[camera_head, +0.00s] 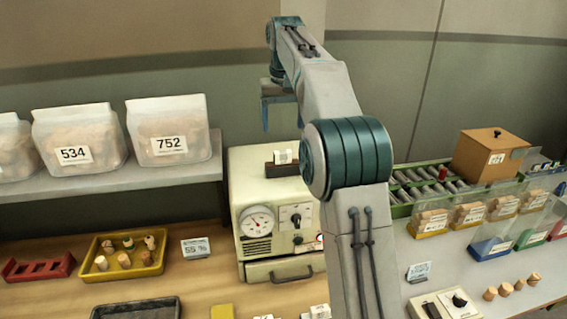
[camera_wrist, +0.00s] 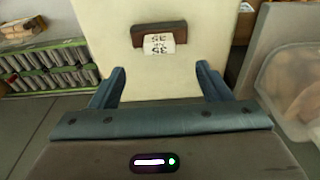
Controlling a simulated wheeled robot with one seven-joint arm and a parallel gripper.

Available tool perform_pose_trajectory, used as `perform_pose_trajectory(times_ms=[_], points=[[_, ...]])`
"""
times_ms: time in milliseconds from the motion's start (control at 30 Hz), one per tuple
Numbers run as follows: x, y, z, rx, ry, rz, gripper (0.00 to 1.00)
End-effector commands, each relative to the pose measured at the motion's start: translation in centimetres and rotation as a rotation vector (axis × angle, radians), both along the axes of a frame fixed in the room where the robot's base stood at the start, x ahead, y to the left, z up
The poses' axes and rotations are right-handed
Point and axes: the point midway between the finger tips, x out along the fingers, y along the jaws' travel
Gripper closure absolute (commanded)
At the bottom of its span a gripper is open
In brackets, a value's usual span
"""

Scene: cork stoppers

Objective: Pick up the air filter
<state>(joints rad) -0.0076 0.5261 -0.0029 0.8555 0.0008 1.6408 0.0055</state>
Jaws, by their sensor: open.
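No object is plainly marked as an air filter. A small dark brown block (camera_head: 285,169) lies on top of the cream machine (camera_head: 247,188), with a white labelled card or piece (camera_head: 282,156) against it. I cannot tell whether either is the air filter. In the wrist view the brown block (camera_wrist: 147,31) and the white labelled piece (camera_wrist: 159,44) show on the cream top (camera_wrist: 105,20), beyond my fingertips. My gripper (camera_wrist: 161,72) is open and empty, its two teal fingers spread apart. In the head view my gripper (camera_head: 280,105) hangs above the machine, partly hidden by my arm.
A shelf at left holds bags numbered 534 (camera_head: 77,139) and 752 (camera_head: 168,132). Below are a yellow tray (camera_head: 126,270) with stoppers and a red rack (camera_head: 39,267). At right stand a green rack (camera_head: 404,212), a brown box (camera_head: 483,158) and clear bins (camera_head: 491,239).

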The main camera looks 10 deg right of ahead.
Motion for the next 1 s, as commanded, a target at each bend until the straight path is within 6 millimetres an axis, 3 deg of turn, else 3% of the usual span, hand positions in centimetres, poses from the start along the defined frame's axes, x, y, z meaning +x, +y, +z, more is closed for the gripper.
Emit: perform_pose_trajectory(times_ms=[200, 500, 800, 1000], points=[[0.4, 0.0, -3.7, 0.0, 0.001, 0.0, 0.29], [0.7, 0.0, -5.7, 0.0, 0.0, 0.0, 0.29], [1.3, -0.1, -9.6, 0.0, 0.0, 0.0, 0.29], [1.4, -0.1, -10.2, 0.0, -0.003, 0.0, 0.29]])
